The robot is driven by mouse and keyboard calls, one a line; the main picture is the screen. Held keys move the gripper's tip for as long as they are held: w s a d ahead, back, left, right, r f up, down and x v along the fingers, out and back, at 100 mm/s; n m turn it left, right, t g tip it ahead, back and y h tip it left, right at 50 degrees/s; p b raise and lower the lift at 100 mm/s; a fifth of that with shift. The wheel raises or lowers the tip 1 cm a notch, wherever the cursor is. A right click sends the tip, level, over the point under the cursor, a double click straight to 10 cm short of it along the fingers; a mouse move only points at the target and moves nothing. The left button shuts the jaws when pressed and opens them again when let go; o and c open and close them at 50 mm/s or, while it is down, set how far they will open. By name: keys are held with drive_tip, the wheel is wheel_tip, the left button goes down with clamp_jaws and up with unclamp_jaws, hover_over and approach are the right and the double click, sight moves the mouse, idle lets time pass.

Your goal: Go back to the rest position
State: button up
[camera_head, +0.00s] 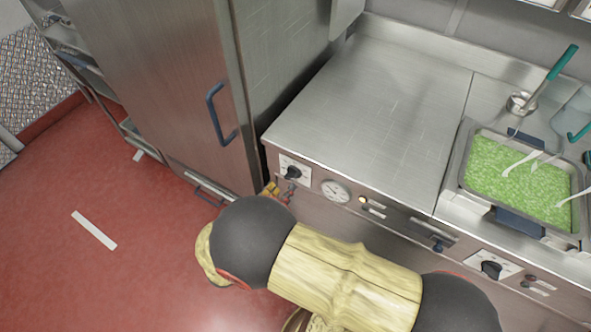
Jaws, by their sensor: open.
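My arm crosses the bottom of the head view, with a yellowish cover and dark round joints. My gripper cannot be made out; the arm's end is hidden or out of the picture. A small yellow and reddish part shows just past the dark joint, beside the front panel, too small to identify. Behind the arm stands a steel unit with a wide flat top (385,105), which is bare. Its front panel has a round dial (335,191), a black knob (293,172) and small handles. The arm covers the lower front.
A tall steel cabinet (165,75) with a dark handle (215,115) stands at left. A steel pan (463,165) of chopped green food (510,175) with white utensils sits at right. Red floor (60,190) is open at left.

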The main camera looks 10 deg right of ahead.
drive_tip(key=shift+v, duration=0.95)
